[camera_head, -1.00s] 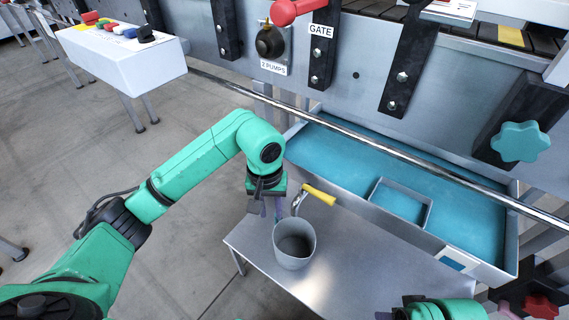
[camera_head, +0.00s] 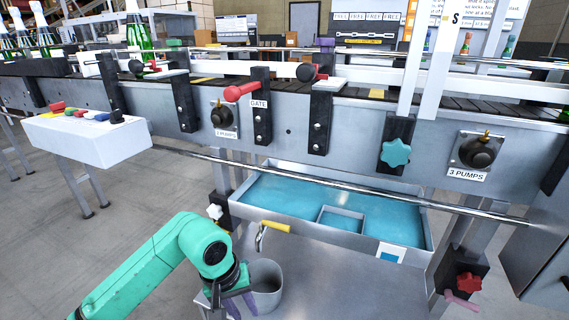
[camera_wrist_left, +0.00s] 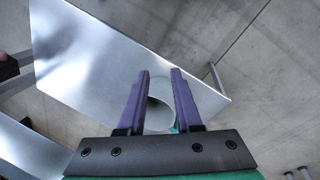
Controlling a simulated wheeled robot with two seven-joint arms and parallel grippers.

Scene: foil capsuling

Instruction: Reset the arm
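My left gripper (camera_head: 240,304) hangs fingers-down at the left side of a grey cup (camera_head: 264,283) on the metal side table (camera_head: 340,285). In the left wrist view its two purple fingers (camera_wrist_left: 160,98) are apart with a clear gap. The cup (camera_wrist_left: 159,113) shows beyond and between them, partly hidden by the fingers. I see nothing held; whether a finger touches the cup I cannot tell. My right gripper is not in view.
A tap with a yellow handle (camera_head: 275,226) stands just behind the cup. A blue-lined tray (camera_head: 290,200) and a long metal rail (camera_head: 330,180) lie behind it. A white button box (camera_head: 85,137) stands at left. The table's right part is clear.

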